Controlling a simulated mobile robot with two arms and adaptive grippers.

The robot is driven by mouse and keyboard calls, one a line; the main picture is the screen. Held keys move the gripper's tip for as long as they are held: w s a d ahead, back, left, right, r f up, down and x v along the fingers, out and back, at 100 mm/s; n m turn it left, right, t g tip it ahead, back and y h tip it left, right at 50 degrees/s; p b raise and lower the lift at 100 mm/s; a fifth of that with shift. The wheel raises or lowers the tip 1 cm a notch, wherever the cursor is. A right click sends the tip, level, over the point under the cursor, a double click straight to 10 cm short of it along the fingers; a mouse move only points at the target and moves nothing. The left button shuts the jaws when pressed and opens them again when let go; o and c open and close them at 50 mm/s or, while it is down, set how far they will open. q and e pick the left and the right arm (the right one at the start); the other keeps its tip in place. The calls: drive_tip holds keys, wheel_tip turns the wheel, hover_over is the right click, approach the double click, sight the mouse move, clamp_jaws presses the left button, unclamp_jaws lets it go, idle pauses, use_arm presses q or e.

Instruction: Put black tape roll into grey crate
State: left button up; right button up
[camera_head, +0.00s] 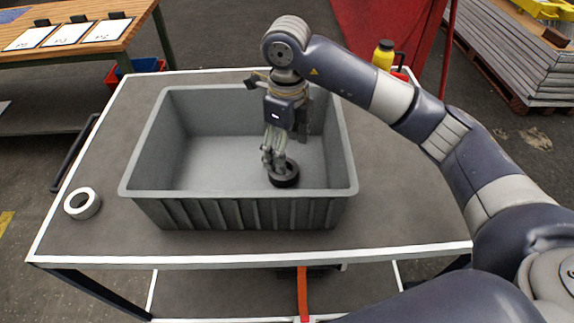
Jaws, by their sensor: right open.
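The black tape roll (285,176) is inside the grey crate (240,193), on or just above its floor near the front right part. The crate stands on a grey table with white edges. My right gripper (273,165) reaches down into the crate from above, its fingertips beside and partly over the roll. It is open; whether it touches the roll is hard to tell. My left gripper is not in view.
A white tape roll (83,203) lies on the table (90,232) left of the crate. A yellow bottle (383,55) stands at the back right. A wooden workbench (110,45) with papers is behind on the left. The table's front strip is clear.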

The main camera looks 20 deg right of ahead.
wheel_tip(320, 180, up, 6)
drive_tip(key=shift+f, duration=0.15)
idle(0.5)
